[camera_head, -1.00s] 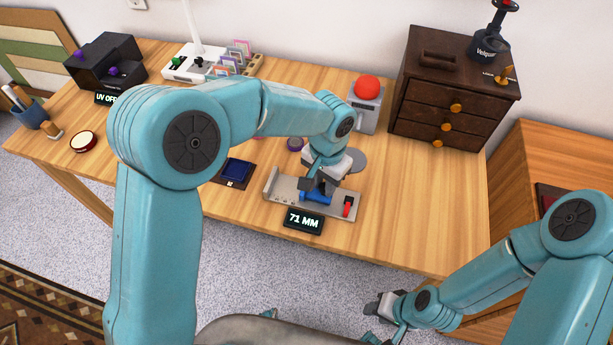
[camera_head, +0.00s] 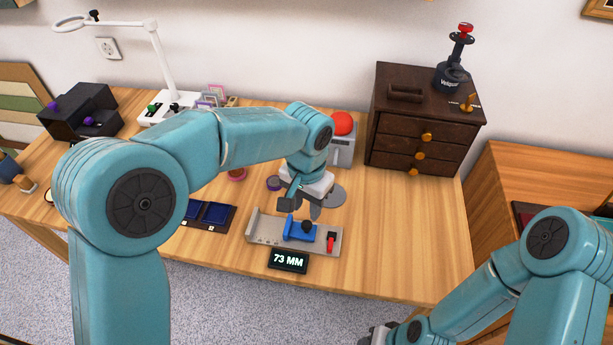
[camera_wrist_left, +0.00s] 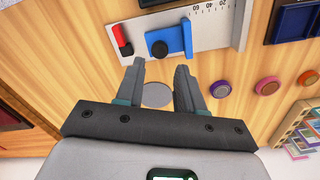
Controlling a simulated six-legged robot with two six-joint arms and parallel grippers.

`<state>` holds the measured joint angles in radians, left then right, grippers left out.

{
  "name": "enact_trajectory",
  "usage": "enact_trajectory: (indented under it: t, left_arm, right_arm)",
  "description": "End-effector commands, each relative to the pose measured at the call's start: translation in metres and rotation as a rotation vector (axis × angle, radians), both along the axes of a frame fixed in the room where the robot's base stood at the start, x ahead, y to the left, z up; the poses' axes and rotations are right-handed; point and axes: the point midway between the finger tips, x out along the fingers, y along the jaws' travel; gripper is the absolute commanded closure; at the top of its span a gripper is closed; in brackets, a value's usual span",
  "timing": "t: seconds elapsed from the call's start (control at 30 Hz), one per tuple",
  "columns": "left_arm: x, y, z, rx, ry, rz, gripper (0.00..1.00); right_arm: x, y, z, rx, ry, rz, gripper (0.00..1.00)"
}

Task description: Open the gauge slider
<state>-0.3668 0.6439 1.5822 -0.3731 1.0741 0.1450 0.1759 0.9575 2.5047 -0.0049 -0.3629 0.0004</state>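The gauge has a grey base (camera_head: 262,229) on the wooden table, with a blue slider (camera_head: 297,229) carrying a dark knob. A red lever (camera_head: 331,241) sits at the base's right end. The display (camera_head: 288,260) in front reads 73 MM. My left gripper (camera_head: 303,203) is open and empty just behind the gauge, apart from the slider. In the left wrist view the open fingers (camera_wrist_left: 160,64) point toward the blue slider (camera_wrist_left: 178,38), with the red lever (camera_wrist_left: 122,38) beside it. My right gripper (camera_head: 376,336) shows only partly at the bottom edge.
A grey box with a red dome (camera_head: 341,123) and a dark drawer cabinet (camera_head: 425,110) stand behind. A round grey disc (camera_head: 335,194) lies near my left gripper. Blue pads (camera_head: 218,213) lie left of the gauge. The table right of the gauge is clear.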

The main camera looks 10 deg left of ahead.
Motion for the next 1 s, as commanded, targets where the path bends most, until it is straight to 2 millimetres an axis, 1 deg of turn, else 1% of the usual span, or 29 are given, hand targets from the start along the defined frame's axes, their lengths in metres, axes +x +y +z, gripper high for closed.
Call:
enact_trajectory:
  t: [0.03,0.2,0.3,0.4,0.5,0.6,1.0]
  left_arm:
    - [0.001,-0.001,0.016,-0.002,-0.005,0.001,0.62]
    - [0.0,0.0,0.06,-0.002,-0.005,0.0,0.62]
    - [0.0,-0.001,0.08,-0.002,-0.004,0.0,0.62]
    - [0.0,-0.001,0.093,-0.002,-0.002,0.001,0.62]
    - [0.0,0.0,0.1,-0.001,0.0,0.001,0.62]
    - [0.0,0.0,0.103,-0.001,0.0,0.001,0.62]
    - [0.0,0.0,0.103,0.0,-0.001,0.0,0.62]
  right_arm:
    - [0.0,0.0,0.002,0.0,0.0,0.0,0.62]
    - [0.0,0.0,0.007,0.0,0.0,0.0,0.62]
    - [0.0,0.0,0.009,0.0,0.0,0.0,0.62]
    - [0.0,0.0,0.011,0.0,0.0,0.0,0.62]
    - [0.0,0.0,0.011,0.0,0.0,0.0,0.62]
    - [0.0,0.0,0.011,0.0,0.0,0.0,0.62]
    - [0.0,0.0,0.011,0.0,0.0,0.0,0.62]
